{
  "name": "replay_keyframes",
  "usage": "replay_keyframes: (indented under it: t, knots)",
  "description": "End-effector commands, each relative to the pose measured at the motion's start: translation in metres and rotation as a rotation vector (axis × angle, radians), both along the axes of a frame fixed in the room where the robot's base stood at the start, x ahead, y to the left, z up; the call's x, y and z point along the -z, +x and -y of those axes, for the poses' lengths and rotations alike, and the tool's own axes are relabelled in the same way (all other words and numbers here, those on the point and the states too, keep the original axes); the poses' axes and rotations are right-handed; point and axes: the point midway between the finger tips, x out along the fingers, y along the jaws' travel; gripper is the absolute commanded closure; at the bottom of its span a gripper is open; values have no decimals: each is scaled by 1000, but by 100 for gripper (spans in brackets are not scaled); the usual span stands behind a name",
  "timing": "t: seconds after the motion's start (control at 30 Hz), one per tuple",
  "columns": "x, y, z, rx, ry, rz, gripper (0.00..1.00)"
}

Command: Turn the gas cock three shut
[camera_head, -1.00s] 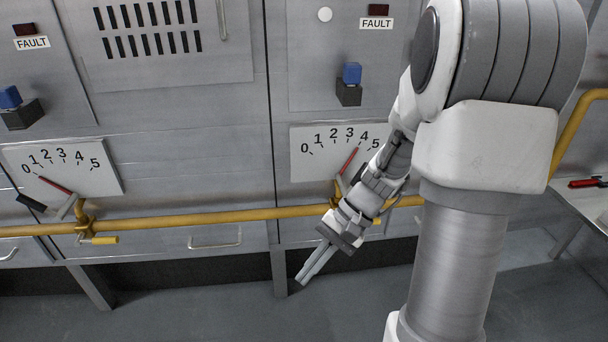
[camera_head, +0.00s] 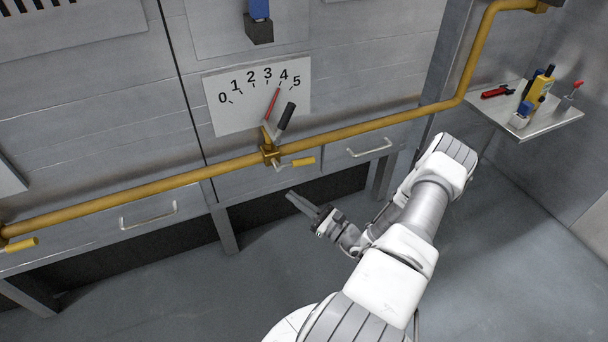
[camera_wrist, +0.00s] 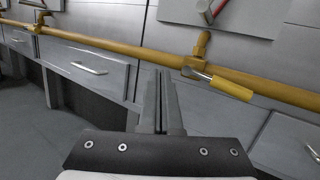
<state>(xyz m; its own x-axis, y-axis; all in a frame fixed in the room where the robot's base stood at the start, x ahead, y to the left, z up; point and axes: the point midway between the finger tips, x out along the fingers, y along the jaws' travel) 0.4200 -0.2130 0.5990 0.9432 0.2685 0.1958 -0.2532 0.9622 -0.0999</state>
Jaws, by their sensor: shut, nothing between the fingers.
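A gas cock (camera_head: 270,153) sits on the yellow pipe below a dial (camera_head: 225,112). Its yellow handle (camera_head: 303,161) points right, roughly along the pipe. The cock (camera_wrist: 197,66) and its handle (camera_wrist: 232,88) also show in the wrist view, right of my fingers. A second cock handle (camera_head: 20,244) is at the far left of the head view. I see no number on either cock. My gripper (camera_head: 290,195) is shut and empty, below and in front of the middle cock, apart from it. Its closed fingers show in the wrist view (camera_wrist: 160,75).
The yellow pipe (camera_head: 140,192) runs along the cabinet fronts and rises at the right. Drawer handles (camera_head: 148,215) stick out below it. A black-ended lever (camera_head: 286,117) stands at the dial. A shelf (camera_head: 545,123) with tools is at the right. The floor is clear.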

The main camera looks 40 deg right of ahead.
Motion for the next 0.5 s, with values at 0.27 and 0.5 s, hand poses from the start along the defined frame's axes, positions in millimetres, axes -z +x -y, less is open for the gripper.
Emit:
replay_keyframes:
  t: [0.27,0.5]
  knots:
    - [70,-32,54,396,186,1,100]
    - [87,-38,66,495,226,-4,100]
